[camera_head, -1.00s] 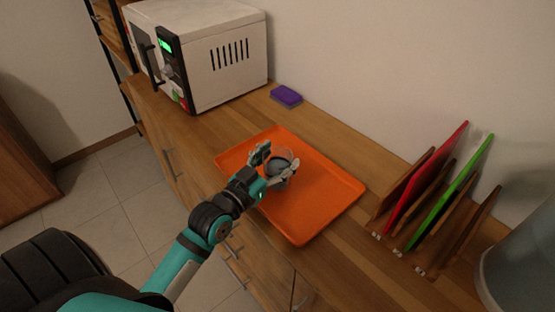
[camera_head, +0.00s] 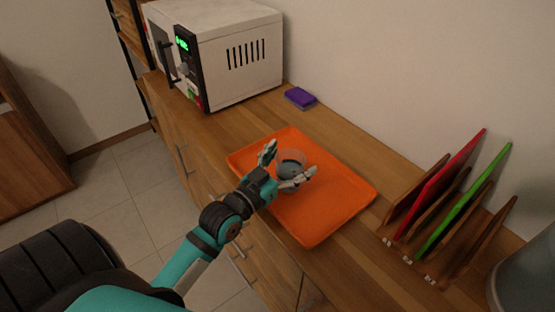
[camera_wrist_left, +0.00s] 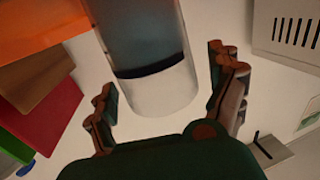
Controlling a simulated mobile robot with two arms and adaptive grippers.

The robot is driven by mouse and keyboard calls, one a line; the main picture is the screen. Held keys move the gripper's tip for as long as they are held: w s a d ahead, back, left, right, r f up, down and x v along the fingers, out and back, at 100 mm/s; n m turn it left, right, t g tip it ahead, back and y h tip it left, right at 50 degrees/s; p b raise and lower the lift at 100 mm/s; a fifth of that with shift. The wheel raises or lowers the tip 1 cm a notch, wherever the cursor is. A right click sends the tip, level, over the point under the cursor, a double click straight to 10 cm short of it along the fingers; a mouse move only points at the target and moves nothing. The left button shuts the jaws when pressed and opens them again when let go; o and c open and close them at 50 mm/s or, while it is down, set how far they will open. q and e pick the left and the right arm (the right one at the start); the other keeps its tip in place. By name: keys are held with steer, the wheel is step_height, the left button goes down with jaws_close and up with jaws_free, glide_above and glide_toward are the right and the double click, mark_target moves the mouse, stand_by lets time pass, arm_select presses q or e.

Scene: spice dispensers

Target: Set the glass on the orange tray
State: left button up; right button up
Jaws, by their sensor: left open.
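The clear glass (camera_head: 291,165), with dark contents, stands on the orange tray (camera_head: 335,205), toward its left part. My left gripper (camera_head: 290,158) is open, with one finger on each side of the glass. In the left wrist view the glass (camera_wrist_left: 150,60) shows between the spread fingers, with a gap on both sides. The tray also fills the upper left corner of that view (camera_wrist_left: 35,25). The fingers hide part of the glass's lower side in the head view. My right gripper is not in view.
A white microwave (camera_head: 235,60) stands at the back left. A purple sponge (camera_head: 300,98) lies beside it. A rack of cutting boards, one red (camera_head: 440,185) and one green (camera_head: 462,205), stands to the right. A grey container (camera_head: 530,275) is at the right edge.

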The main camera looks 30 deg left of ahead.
arm_select(q)
steer(key=s, duration=0.3)
steer(key=s+a+b, duration=0.1)
steer(key=s, duration=0.6)
steer(key=shift+s+a+f, duration=0.15)
steer(key=shift+s+a, duration=0.05)
steer(key=shift+s, duration=0.65)
